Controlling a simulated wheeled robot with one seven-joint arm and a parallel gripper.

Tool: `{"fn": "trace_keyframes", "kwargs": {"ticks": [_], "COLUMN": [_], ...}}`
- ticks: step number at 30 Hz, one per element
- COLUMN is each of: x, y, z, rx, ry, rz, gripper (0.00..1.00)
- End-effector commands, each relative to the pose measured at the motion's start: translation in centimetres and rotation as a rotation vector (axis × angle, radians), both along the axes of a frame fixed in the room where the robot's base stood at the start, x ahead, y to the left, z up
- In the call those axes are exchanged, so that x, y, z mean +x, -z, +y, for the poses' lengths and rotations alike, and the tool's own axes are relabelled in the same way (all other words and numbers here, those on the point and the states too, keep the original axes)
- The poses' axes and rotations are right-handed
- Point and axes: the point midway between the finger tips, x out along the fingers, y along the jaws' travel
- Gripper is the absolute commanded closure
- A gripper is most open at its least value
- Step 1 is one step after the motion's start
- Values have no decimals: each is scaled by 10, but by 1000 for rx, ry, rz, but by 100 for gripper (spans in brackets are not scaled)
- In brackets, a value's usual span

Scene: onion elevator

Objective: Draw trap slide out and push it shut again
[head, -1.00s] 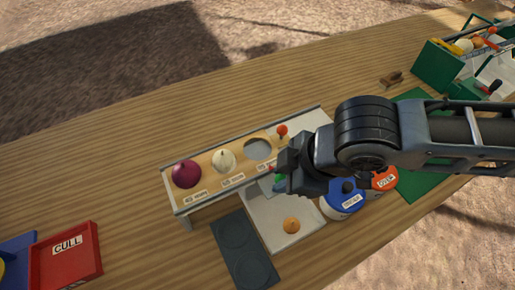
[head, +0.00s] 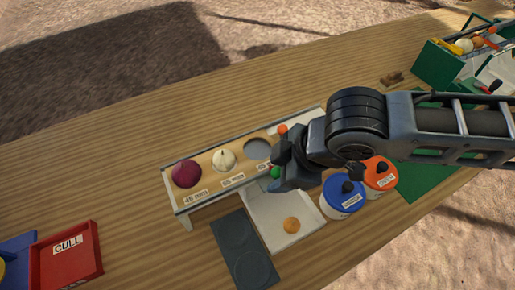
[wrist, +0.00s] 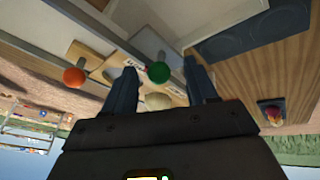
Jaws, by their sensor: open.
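A sorting stand (head: 172,200) holds a red onion (head: 187,173) and a white onion (head: 223,160), with an empty round hole (head: 258,148) to their right. A green knob (head: 275,173) sticks out at the stand's front, and an orange knob (head: 282,129) stands behind it. My gripper (head: 281,168) is open at the stand's right end. In the wrist view the green knob (wrist: 158,71) appears between my open fingers (wrist: 161,66); contact cannot be told. The orange knob (wrist: 74,77) is left of them.
A pale tray (head: 262,228) with an orange ball (head: 291,225) lies in front of the stand, beside a dark mat (head: 240,248). Blue-lidded (head: 342,197) and orange-lidded (head: 380,176) jars stand right.

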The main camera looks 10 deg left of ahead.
Motion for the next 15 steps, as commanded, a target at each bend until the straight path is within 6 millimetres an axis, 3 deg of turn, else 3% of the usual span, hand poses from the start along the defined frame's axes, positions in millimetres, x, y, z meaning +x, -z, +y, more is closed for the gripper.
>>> {"fn": "trace_keyframes", "kwargs": {"ticks": [15], "x": [1], "y": [-7], "z": [0], "rx": [-1], "ry": [1], "rz": [-1], "gripper": [43]}}
